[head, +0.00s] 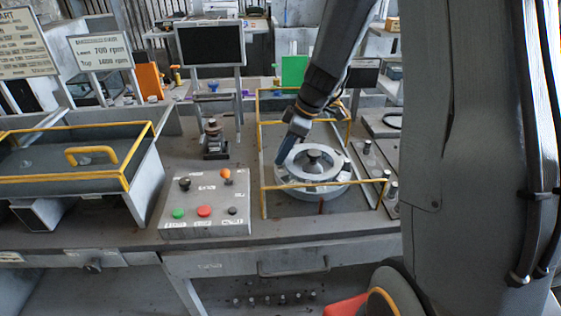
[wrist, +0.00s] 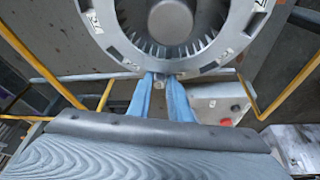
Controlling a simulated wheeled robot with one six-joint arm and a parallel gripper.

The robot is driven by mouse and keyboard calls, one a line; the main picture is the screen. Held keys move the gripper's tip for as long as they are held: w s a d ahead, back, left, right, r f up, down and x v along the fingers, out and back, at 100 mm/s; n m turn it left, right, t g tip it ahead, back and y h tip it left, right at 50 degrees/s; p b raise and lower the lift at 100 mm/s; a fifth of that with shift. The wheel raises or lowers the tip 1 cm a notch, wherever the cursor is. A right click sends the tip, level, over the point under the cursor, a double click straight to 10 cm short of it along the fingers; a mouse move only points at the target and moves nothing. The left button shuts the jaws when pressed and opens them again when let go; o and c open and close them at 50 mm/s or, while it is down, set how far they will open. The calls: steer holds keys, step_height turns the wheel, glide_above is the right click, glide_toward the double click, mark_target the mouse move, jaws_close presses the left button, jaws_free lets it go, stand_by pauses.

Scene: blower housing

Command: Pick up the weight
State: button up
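My gripper (head: 283,150) points down at the left rim of the round grey rotor (head: 330,188) in the head view. In the wrist view, the blue fingers of my gripper (wrist: 162,80) stand close together, with a narrow gap, at the rotor's near rim (wrist: 128,52). A small pale metal piece (wrist: 161,86), possibly a weight, shows between the fingertips. I cannot tell whether the fingers touch it. Other small cylinders, likely weights, stand on the strip right of the rotor, one at its back (head: 367,147) and one nearer the front (head: 392,190).
Yellow rails (head: 264,165) frame the rotor's bay. A control panel (head: 206,205) with coloured buttons lies left of it. A yellow-railed box with a handle (head: 92,154) stands farther left. A small stand (head: 214,140) and a dark screen (head: 210,44) are behind the panel.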

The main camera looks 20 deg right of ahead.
jaws_close()
steer(key=shift+r, duration=0.1)
step_height(320, 180, up, 15)
stand_by(0.8)
